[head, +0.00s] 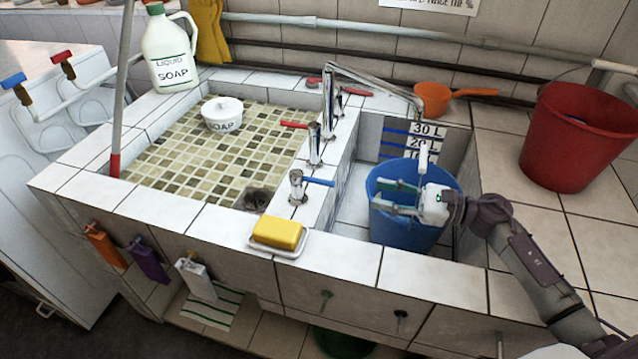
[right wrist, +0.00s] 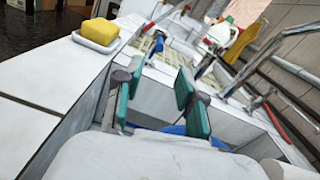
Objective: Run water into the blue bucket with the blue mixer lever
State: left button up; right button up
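The blue bucket (head: 400,232) stands in the narrow right basin. The mixer lever with a blue handle (head: 319,181) is on the tiled ledge left of the bucket, on a chrome body; it also shows in the right wrist view (right wrist: 158,43). A long chrome spout (head: 375,84) reaches from the ledge towards the back of the right basin. I see no water running. My right gripper (head: 383,196) is open and empty over the bucket, fingers pointing left towards the lever but apart from it. In the right wrist view, the gap between its fingers (right wrist: 158,92) is clear. My left gripper is out of view.
A yellow soap bar (head: 277,232) lies in a dish on the front rim. An orange dipper (head: 434,99) and red bucket (head: 575,140) are at back right. The left basin holds a soap pot (head: 222,114).

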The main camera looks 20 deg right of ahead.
aim_at(327, 181)
jog(key=p+x, duration=0.3)
jog(key=x, duration=0.9)
jog(key=shift+a+r, duration=0.2)
jog(key=shift+a, duration=0.05)
jog(key=shift+w+a+f+p, duration=0.1)
jog(key=shift+w+a+p, duration=0.2)
jog(key=shift+w+a, duration=0.15)
grip_shut()
